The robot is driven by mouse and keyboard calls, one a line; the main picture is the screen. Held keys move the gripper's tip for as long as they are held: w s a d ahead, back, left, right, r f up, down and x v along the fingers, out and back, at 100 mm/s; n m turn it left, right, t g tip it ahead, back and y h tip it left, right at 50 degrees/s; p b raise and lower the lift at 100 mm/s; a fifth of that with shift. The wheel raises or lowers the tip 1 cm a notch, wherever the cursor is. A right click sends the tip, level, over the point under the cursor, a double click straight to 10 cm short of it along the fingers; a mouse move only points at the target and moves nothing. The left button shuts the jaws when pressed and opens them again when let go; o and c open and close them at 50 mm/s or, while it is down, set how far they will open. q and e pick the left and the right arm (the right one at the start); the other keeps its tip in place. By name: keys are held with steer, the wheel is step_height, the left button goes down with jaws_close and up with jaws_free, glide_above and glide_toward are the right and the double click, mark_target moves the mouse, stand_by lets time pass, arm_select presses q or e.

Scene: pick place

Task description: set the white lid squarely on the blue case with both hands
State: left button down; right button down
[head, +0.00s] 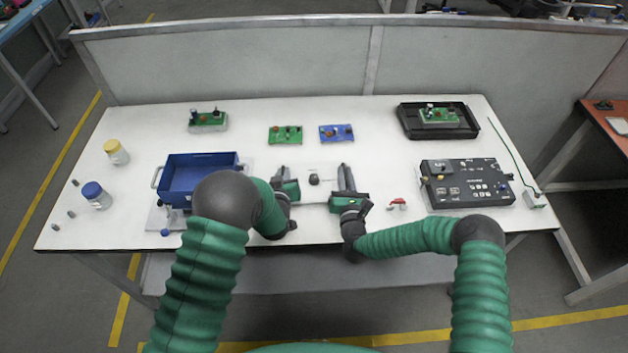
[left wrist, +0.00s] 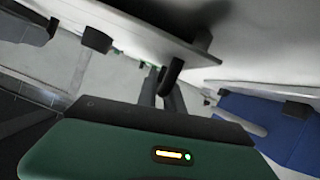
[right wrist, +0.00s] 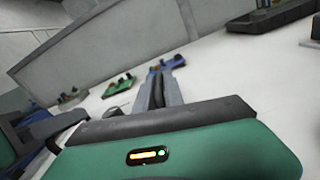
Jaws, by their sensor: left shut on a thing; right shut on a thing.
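The white lid (head: 316,194), with a dark knob in its middle, is between my two grippers at the centre of the table in the head view. My left gripper (head: 286,175) is shut at its left side, and my right gripper (head: 345,175) is shut at its right side. In the left wrist view, the fingers (left wrist: 166,88) meet a dark handle on a pale panel. The right wrist view shows the right fingers (right wrist: 160,84) close together; what they grip is hard to make out. The open blue case (head: 185,181) stands left of the lid, apart from it; its blue side also shows in the left wrist view (left wrist: 272,128).
Behind the lid lie a green board (head: 285,135) and a blue board (head: 336,133). A black control box (head: 468,196) and a black tray (head: 408,122) are at right. Two jars (head: 116,152) stand at far left. A small red part (head: 398,204) lies right of my right gripper.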

arm_select(q)
steer(key=shift+r, duration=0.1)
arm_select(e)
steer(key=shift+r, duration=0.15)
